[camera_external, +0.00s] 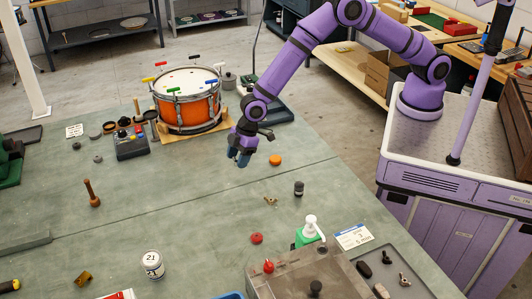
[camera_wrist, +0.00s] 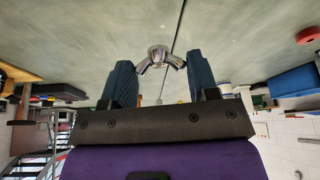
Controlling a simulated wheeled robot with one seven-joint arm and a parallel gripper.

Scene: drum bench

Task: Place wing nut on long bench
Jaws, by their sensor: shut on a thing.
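My gripper (camera_external: 239,157) hangs low over the grey-green long bench (camera_external: 205,185), near its middle and in front of the orange drum. In the wrist view my gripper (camera_wrist: 158,78) is shut on a silver wing nut (camera_wrist: 158,57), which sits between the blue fingertips with its wings spread. In the external view the held nut cannot be made out at the fingers. A small brassy wing nut-like piece (camera_external: 270,200) lies on the bench to the right of my gripper and nearer the camera.
An orange drum (camera_external: 187,105) stands behind my gripper. An orange puck (camera_external: 275,160), a dark cylinder (camera_external: 298,188) and a red puck (camera_external: 256,238) lie to the right and front. A wooden-handled tool (camera_external: 92,194) stands at left. The bench left of my gripper is largely clear.

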